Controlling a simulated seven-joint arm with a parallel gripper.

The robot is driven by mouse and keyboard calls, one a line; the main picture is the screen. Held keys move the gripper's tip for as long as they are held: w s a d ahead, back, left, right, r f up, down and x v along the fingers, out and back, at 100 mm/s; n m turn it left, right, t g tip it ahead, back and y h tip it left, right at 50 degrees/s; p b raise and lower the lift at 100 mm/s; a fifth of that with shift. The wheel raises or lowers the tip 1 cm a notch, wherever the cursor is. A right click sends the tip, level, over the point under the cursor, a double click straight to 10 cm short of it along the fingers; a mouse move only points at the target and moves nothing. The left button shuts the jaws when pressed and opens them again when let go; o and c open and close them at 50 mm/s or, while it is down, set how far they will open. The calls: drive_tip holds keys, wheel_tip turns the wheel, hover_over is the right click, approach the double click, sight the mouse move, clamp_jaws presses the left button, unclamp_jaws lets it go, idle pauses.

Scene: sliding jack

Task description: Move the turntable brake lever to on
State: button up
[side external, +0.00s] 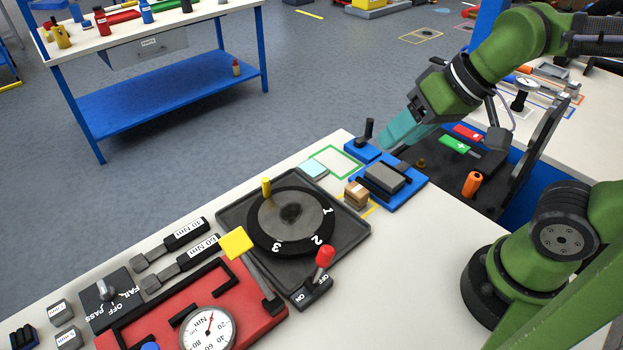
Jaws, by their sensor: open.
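The turntable (289,219) is a dark round disc with white numbers 1, 2 and 3 on its rim and a yellow peg (266,187). It sits on a dark square tray (349,233). The brake lever (323,264) has a red knob on a short stalk, rising from a small dark base (312,291) marked "ON" at the turntable's front side. The rest of the base's marking is hard to read. My gripper (393,146) has teal fingers and is above the blue fixture, up and right of the turntable, apart from the lever.
A small brown box (356,195) stands beside the turntable. The bench at lower right is clear.

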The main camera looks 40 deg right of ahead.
drive_tip(key=a+n+g, duration=0.3)
drive_tip(key=a+n, duration=0.5)
drive_tip(key=n+g+h, duration=0.2)
drive_tip(key=n, duration=0.8)
hover_over(327, 250)
drive_tip(key=n, duration=0.4)
drive_tip(key=shift+h, duration=0.4)
wheel_tip(327, 250, down, 15)
drive_tip(key=shift+f, duration=0.1)
clamp_jaws()
